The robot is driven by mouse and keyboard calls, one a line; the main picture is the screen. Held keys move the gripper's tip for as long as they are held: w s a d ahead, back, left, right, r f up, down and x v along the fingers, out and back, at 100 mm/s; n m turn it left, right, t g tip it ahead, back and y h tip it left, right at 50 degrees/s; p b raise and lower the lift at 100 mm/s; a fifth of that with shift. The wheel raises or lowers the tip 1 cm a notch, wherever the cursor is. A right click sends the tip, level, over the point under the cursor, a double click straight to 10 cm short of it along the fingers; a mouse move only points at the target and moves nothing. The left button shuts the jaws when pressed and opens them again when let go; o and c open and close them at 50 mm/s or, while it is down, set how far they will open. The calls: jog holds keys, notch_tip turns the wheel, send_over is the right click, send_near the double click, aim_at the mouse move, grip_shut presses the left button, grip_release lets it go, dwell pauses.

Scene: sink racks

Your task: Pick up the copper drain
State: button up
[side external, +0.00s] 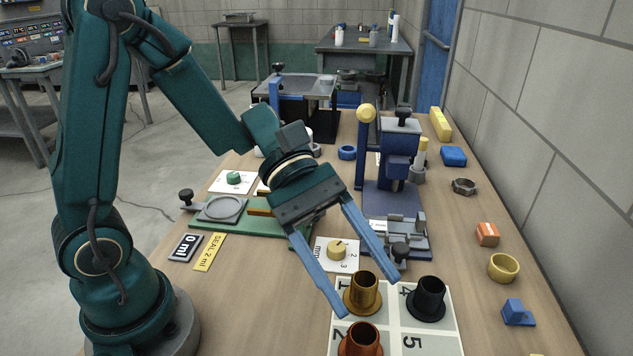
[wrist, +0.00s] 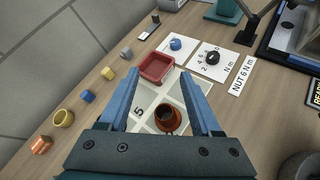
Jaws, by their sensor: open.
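The copper drain (side external: 360,341) is a flanged cup standing upright on the white numbered board (side external: 451,343) at the bottom of the side view. It sits near the 2. In the wrist view, the copper drain (wrist: 167,119) shows between my fingers, nearer the right one, with its dark opening facing up. My gripper (side external: 369,297) is open and empty, tilted down. Its fingertips (wrist: 160,78) appear on either side of the brass drain in the side view; their exact height is unclear. Nothing touches the copper drain that I can see.
A brass drain (side external: 363,292) and a black drain (side external: 428,298) stand on the same board. A red tray (wrist: 157,68) lies beyond it. A yellow ring (side external: 503,267) and small blocks line the wall side. A blue-grey press (side external: 393,165) stands behind.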

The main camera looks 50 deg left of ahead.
aim_at(353, 324)
jog(key=f+n, duration=0.1)
jog(key=w+f+n, duration=0.1)
jog(key=f, duration=0.1)
jog(key=w+f+n+h, duration=0.1)
jog(key=shift+a+f+n, duration=0.15)
jog(key=shift+a+n, duration=0.15)
jog(key=shift+n, duration=0.1)
jog(key=shift+s+f, duration=0.15)
jog(key=shift+f, duration=3.75)
jog(key=shift+x, duration=2.55)
jog(key=shift+a, duration=0.1)
grip_shut()
